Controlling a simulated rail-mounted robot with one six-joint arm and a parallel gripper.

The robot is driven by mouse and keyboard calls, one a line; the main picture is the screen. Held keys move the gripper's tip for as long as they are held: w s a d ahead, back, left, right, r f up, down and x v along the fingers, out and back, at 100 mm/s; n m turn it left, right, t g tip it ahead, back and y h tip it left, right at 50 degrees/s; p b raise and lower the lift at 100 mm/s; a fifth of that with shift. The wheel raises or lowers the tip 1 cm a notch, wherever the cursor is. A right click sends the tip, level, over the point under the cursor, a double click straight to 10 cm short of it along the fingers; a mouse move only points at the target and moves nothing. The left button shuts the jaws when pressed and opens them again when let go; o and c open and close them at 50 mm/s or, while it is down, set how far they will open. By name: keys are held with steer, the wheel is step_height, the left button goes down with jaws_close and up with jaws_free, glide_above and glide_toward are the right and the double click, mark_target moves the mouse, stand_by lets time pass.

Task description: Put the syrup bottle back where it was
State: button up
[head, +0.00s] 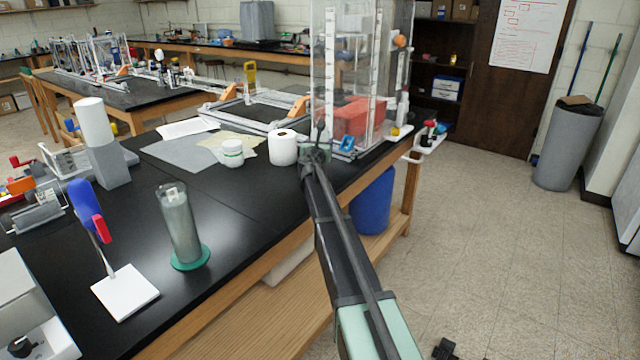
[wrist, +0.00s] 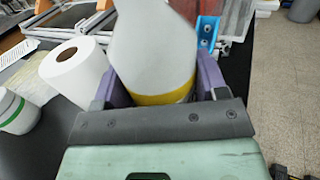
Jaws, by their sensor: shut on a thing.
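In the wrist view, my gripper (wrist: 157,82) has its two purple fingers on either side of a pale grey-white, rounded thing with a yellow band, which I take to be the syrup bottle (wrist: 150,45). The gripper is shut on it. Its upper end runs out of the picture, and I cannot tell whether its base touches the table. In the head view, my gripper (head: 316,152) is at the table's right edge, in front of the clear box. I cannot clearly make out the bottle there.
A white paper roll (head: 283,147) stands just left of my gripper, with a white tub (head: 232,153) beyond it. A clear-walled box (head: 350,75) with a red block (head: 352,117) stands behind. A grey cylinder on a green base (head: 180,228) stands nearer. The black tabletop (head: 240,210) between is clear.

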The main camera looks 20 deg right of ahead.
step_height(320, 180, down, 7)
steer(key=b, duration=0.5)
steer(key=shift+f, duration=0.1)
steer(key=shift+r, duration=0.35)
steer(key=shift+f, duration=0.25)
steer(key=o, duration=1)
steer(key=shift+r, duration=0.1)
steer(key=shift+r, duration=0.15)
steer(key=v, duration=1.2)
